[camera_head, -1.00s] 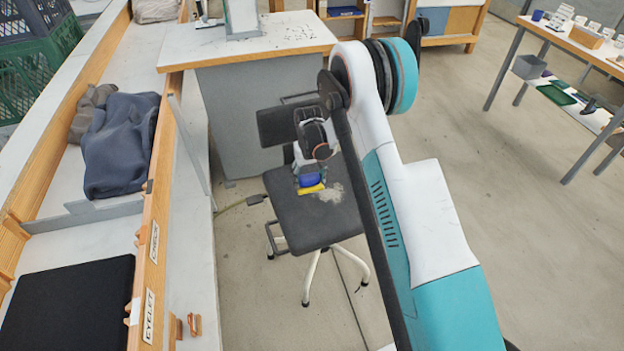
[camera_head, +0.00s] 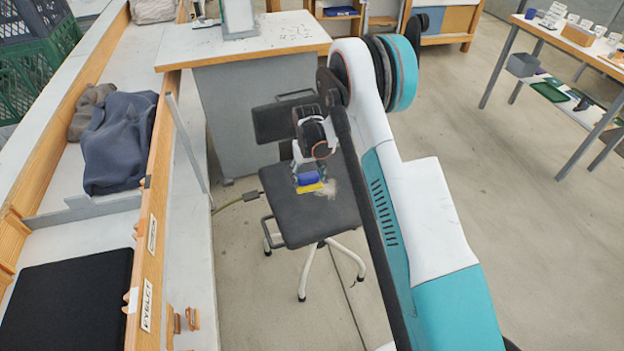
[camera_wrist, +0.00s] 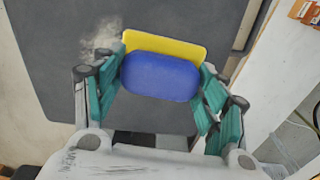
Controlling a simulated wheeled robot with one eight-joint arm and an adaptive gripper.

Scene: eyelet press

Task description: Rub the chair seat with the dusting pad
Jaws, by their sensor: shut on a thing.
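The chair seat (camera_head: 305,220) is dark grey, on a swivel chair with pale legs, in the middle of the head view. A pale dusty patch (camera_head: 327,189) lies on it, and it also shows in the wrist view (camera_wrist: 98,42) to the left of the pad. The dusting pad has a blue grip (camera_wrist: 160,77) and a yellow base (camera_wrist: 180,45). My gripper (camera_head: 308,178) is shut on the blue grip, with teal fingers on both sides. The pad is over the seat beside the dusty patch; I cannot tell whether it touches the seat.
A desk (camera_head: 250,42) stands behind the chair. At left, a wooden-edged bench (camera_head: 155,235) holds dark cloth (camera_head: 118,145) and a black mat (camera_head: 65,305). A table with small items (camera_head: 575,45) stands at far right. Open floor lies right of my arm.

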